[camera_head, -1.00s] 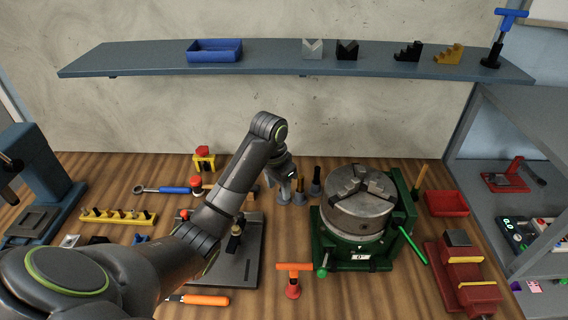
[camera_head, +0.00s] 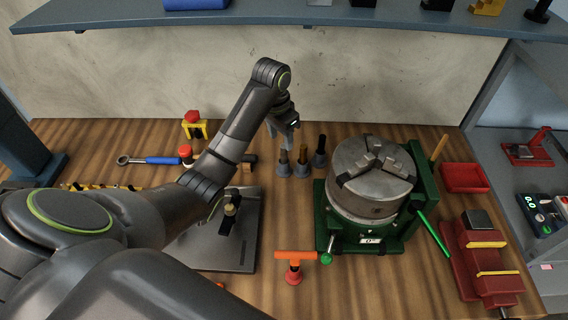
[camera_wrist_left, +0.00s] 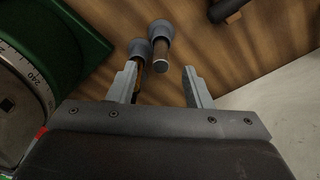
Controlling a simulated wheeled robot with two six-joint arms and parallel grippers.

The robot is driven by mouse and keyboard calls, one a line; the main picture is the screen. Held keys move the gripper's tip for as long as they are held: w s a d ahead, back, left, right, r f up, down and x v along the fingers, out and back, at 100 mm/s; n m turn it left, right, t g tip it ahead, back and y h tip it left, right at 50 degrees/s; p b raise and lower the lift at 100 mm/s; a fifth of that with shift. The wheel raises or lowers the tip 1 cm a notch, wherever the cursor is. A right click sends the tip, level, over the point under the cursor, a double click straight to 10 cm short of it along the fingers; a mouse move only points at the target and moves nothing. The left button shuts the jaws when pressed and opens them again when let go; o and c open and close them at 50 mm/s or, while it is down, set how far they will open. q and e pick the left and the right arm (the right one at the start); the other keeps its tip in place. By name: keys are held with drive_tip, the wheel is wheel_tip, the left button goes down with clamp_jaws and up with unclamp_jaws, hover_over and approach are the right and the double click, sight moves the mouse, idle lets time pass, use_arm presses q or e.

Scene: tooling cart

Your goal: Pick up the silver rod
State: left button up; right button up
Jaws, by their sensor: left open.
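Three short rods stand upright in small grey round holders left of the chuck in the head view. The leftmost, greyish one looks like the silver rod (camera_head: 283,156); the others look brown and dark. My left gripper (camera_head: 283,137) is open and points down just above and behind the silver rod. In the left wrist view, my left gripper (camera_wrist_left: 160,78) shows both fingers apart with nothing held. A rod end (camera_wrist_left: 160,66), apparently the silver rod's, lies in line with the gap between the fingertips. A second holder is partly behind the left finger. My right gripper is not in view.
A green-based chuck (camera_head: 371,178) stands close to the right of the rods. An orange T-handle tool (camera_head: 295,264) stands in front, and a grey plate (camera_head: 240,240) lies to the left under my arm. A blue shelf (camera_head: 300,17) crosses the back wall.

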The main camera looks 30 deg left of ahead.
sight(284, 152)
use_arm(q)
drive_tip(key=f, duration=0.3)
drive_tip(key=shift+w+b, duration=0.25)
drive_tip(key=shift+b, duration=0.05)
drive_tip(key=shift+f, duration=0.25)
drive_tip(key=shift+w+d+f+p, duration=0.1)
drive_tip(key=shift+w+f+p, duration=0.15)
drive_tip(key=shift+f, duration=0.5)
drive_tip(key=shift+w+d+f+p, duration=0.1)
drive_tip(key=shift+f+p, duration=0.2)
drive_tip(key=shift+f, duration=0.5)
drive_tip(key=shift+w+f+p, duration=0.2)
drive_tip(key=shift+f+p, duration=0.1)
drive_tip(key=shift+f, duration=0.45)
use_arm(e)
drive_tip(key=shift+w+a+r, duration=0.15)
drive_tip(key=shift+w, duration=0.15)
use_arm(q)
drive_tip(key=shift+c, duration=0.5)
clamp_jaws()
